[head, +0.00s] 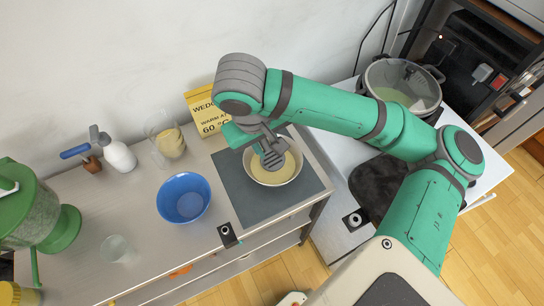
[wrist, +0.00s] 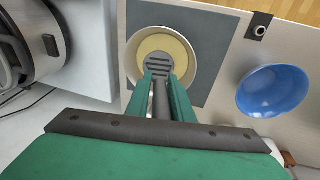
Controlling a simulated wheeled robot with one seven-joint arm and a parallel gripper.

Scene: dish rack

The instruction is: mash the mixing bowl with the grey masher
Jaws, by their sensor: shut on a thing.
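The mixing bowl (head: 290,179) is cream-coloured with a pale yellow content and stands on a dark grey mat (head: 240,193) on the counter. It also shows in the wrist view (wrist: 200,85), with the yellow content (wrist: 178,45) inside. The grey masher (head: 273,159) has a slotted head, which shows over the bowl in the wrist view (wrist: 158,66). My gripper (wrist: 160,90) is shut on the masher's handle, above the bowl. I cannot tell whether the masher head touches the content. My arm hides part of the bowl's back in the head view.
A blue bowl (head: 184,198) stands left of the mat. A yellow sign (head: 203,106) stands behind it. A glass jar (head: 166,137), a white bottle (head: 119,157) and a green dispenser (head: 38,205) are further left. A lidded pot (head: 403,84) stands at right.

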